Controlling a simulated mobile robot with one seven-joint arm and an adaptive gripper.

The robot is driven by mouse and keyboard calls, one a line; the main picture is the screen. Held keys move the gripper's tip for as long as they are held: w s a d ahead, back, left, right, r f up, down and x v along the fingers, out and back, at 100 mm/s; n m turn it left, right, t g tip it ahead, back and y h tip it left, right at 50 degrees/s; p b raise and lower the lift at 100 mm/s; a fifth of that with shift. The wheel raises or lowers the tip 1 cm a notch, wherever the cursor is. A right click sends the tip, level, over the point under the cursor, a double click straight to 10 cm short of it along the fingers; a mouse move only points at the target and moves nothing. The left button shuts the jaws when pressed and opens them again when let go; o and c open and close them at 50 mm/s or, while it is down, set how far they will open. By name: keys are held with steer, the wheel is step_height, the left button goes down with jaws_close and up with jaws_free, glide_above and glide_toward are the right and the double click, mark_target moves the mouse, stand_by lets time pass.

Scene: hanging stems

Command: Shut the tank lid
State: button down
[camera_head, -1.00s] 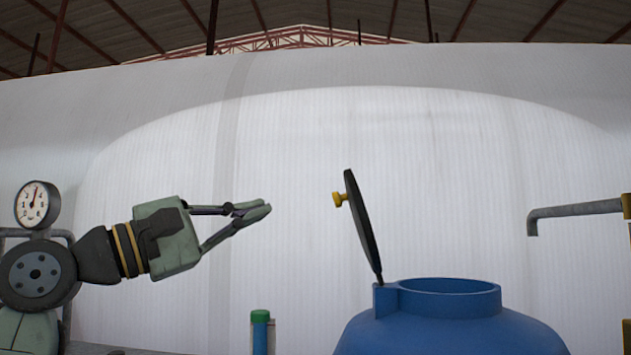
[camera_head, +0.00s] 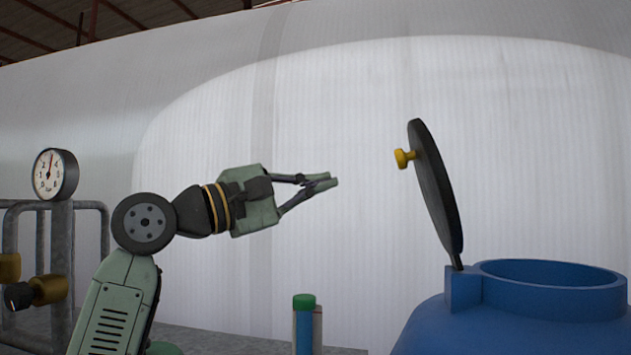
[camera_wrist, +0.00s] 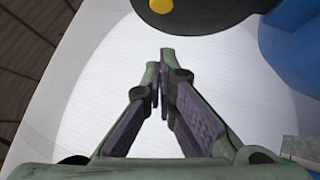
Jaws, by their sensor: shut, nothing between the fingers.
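The tank (camera_head: 520,318) is blue with a round open neck at the lower right of the head view. Its dark lid (camera_head: 436,190) stands nearly upright on a hinge at the neck's left side, leaning left, with a yellow knob (camera_head: 404,158) on its left face. My gripper (camera_head: 328,182) is shut and empty, left of the lid and apart from it, a little below knob height. In the wrist view my gripper's fingertips (camera_wrist: 160,58) meet, the lid (camera_wrist: 190,14) shows at the top, and part of the tank (camera_wrist: 292,58) is at the right.
A green-capped blue cylinder (camera_head: 304,322) stands below my gripper, left of the tank. A round gauge (camera_head: 55,174) on grey pipes and a yellow valve (camera_head: 46,290) are at the far left. A pale wall (camera_head: 350,90) fills the back. The space between gripper and lid is clear.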

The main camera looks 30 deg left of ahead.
steer(key=w+d+r+p, duration=0.1)
steer(key=w+d+r, duration=0.1)
steer(key=w+d, duration=0.4)
steer(key=shift+w+d+r, duration=0.35)
steer(key=shift+r+p, duration=0.1)
steer(key=shift+p, duration=0.25)
